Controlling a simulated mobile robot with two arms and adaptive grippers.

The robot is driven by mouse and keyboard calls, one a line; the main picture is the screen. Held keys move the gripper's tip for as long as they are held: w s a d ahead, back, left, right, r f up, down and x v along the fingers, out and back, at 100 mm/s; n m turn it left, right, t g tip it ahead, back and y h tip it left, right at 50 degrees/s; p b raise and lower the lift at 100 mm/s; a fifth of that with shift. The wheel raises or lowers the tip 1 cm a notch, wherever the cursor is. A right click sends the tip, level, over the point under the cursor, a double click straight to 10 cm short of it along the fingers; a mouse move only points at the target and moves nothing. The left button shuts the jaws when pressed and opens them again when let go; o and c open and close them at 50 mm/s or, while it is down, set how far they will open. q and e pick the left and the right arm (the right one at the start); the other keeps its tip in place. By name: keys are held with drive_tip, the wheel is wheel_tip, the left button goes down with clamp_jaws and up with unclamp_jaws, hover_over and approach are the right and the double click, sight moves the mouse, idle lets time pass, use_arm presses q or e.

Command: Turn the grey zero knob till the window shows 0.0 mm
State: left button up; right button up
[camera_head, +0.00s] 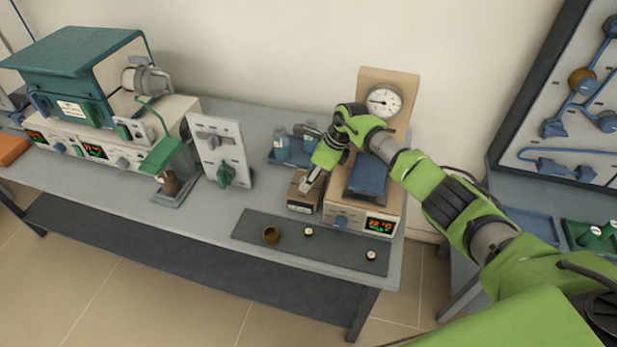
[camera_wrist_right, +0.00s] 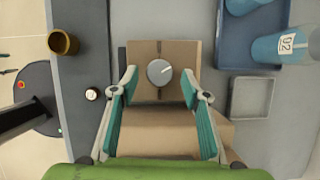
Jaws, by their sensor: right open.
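The grey zero knob (camera_wrist_right: 160,72), round with a white pointer line, sits on top of a small brown box (camera_wrist_right: 142,52) in the right wrist view. In the head view the box (camera_head: 304,193) stands on the bench, left of the beige instrument, with a small display window (camera_head: 300,208) on its front; its reading is too small to tell. My right gripper (camera_wrist_right: 160,88) is open, with one teal-padded finger on each side of the knob and clear space between. In the head view my right gripper (camera_head: 313,180) is over the box and hides the knob. My left gripper is not in view.
The beige instrument (camera_head: 395,203) with a dial gauge (camera_head: 384,101) stands close on the right. A blue tray with bottles (camera_head: 282,148) is behind. A dark mat (camera_head: 262,226) in front holds a brass cup (camera_head: 271,235) and small pieces.

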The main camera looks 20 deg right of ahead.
drive_tip(key=shift+w+a+f, duration=0.1)
drive_tip(key=shift+a+f, duration=0.15)
drive_tip(key=shift+f, duration=0.4)
drive_tip(key=c, duration=1.1)
